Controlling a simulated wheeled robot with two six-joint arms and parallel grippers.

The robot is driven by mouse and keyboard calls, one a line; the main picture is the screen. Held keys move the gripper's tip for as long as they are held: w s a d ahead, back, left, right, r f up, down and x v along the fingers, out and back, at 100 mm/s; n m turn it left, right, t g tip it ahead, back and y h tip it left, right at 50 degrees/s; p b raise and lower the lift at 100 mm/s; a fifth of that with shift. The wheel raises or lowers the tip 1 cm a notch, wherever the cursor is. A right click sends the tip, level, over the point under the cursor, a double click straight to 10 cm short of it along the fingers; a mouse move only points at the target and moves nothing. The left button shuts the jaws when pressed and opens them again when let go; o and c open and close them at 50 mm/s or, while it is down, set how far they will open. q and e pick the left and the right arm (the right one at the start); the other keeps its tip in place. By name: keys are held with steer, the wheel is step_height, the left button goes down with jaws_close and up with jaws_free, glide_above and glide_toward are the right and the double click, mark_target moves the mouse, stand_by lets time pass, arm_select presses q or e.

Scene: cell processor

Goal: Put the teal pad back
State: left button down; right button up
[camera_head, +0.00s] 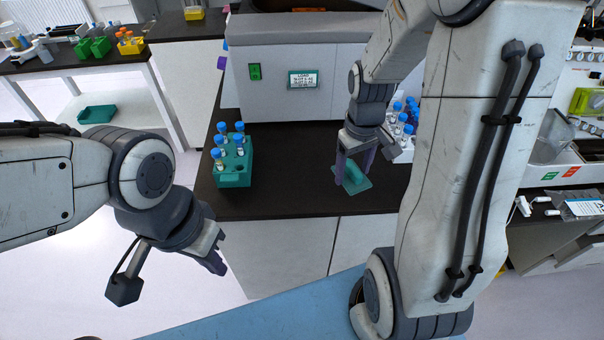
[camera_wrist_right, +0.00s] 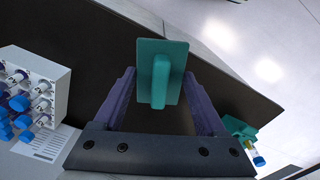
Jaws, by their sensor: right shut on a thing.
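The teal pad (camera_head: 353,179) is a flat plate with a raised bar on it, at the front right of the dark bench top. It also shows in the right wrist view (camera_wrist_right: 161,75), between the purple fingers. My right gripper (camera_head: 354,168) points down over it and is shut on it. I cannot tell whether the pad touches the bench. My left gripper (camera_head: 216,263) hangs in front of the bench at lower left, away from the pad. Its fingers are seen side-on, so I cannot tell if they are open.
A teal rack (camera_head: 234,176) with blue-capped tubes stands left on the bench. A white rack (camera_wrist_right: 50,82) of blue-capped tubes stands beside my right gripper. A grey machine (camera_head: 300,100) with a label closes off the back. The bench's front edge is near the pad.

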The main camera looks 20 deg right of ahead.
steer(key=p, duration=0.3)
glide_above(307, 187)
step_height(307, 187, down, 6)
steer(key=shift+f, duration=0.25)
step_height(307, 187, down, 4)
steer(key=shift+r+p, duration=0.1)
steer(key=shift+p, duration=0.45)
steer(key=shift+f, duration=0.2)
steer(key=shift+f, duration=0.2)
steer(key=o, duration=1.4)
steer(key=shift+r, duration=0.1)
